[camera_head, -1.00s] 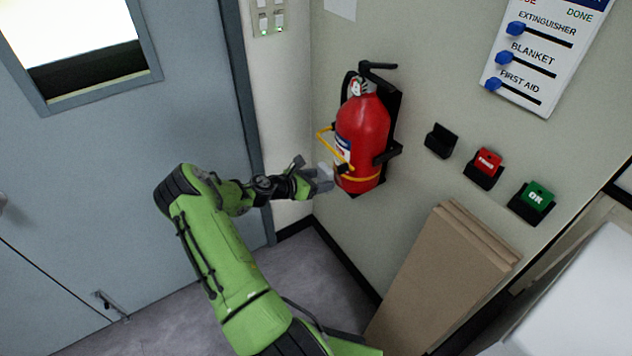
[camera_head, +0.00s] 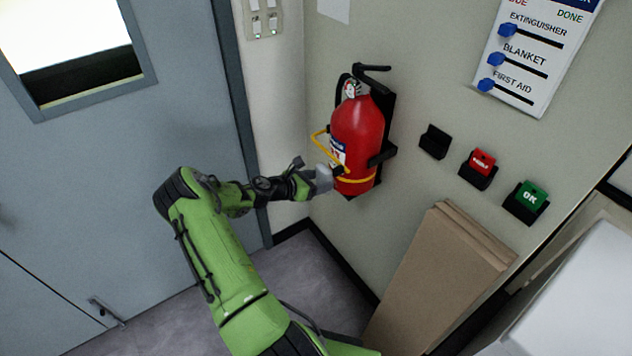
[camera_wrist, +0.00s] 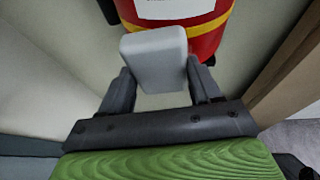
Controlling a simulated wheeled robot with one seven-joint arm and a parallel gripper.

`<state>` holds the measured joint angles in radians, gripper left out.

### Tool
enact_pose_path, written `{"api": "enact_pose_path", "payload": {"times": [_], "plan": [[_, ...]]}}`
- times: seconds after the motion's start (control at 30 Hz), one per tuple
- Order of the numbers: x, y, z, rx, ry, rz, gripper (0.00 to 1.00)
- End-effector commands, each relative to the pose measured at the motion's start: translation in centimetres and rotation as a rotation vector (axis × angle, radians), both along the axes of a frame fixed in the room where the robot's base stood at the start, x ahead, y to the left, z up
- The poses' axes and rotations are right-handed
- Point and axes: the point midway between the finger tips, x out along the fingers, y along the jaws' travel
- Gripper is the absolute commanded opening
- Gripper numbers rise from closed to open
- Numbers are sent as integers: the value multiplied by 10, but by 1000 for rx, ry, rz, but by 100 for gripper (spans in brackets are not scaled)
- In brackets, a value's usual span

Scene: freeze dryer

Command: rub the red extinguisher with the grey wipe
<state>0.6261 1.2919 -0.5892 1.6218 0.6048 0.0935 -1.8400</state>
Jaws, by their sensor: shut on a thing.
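The red extinguisher (camera_head: 357,134) hangs upright in a black bracket on the wall, with a yellow strap near its bottom and a yellow bar at its left. My gripper (camera_head: 318,180) is at the lower left of the extinguisher. It is shut on the grey wipe (camera_wrist: 154,58), a pale block between the two fingers in the wrist view. The wipe (camera_head: 323,178) is at the lower left side of the extinguisher in the head view. In the wrist view it overlaps the lower body of the extinguisher (camera_wrist: 209,40); I cannot tell whether they touch.
To the right on the wall are an empty black holder (camera_head: 435,141), a red tag (camera_head: 482,161), a green OK tag (camera_head: 531,195) and a slider board (camera_head: 540,50). Brown panels (camera_head: 440,275) lean below. A grey door (camera_head: 110,180) stands left.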

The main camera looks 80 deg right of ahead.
Motion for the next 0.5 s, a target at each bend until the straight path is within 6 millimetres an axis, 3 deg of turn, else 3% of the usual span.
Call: {"api": "enact_pose_path", "payload": {"times": [0.3, 0.5], "plan": [[-3, -4, 0, 0, 0, 1, 39], [-16, 8, 2, 3, 4, -1, 39]]}}
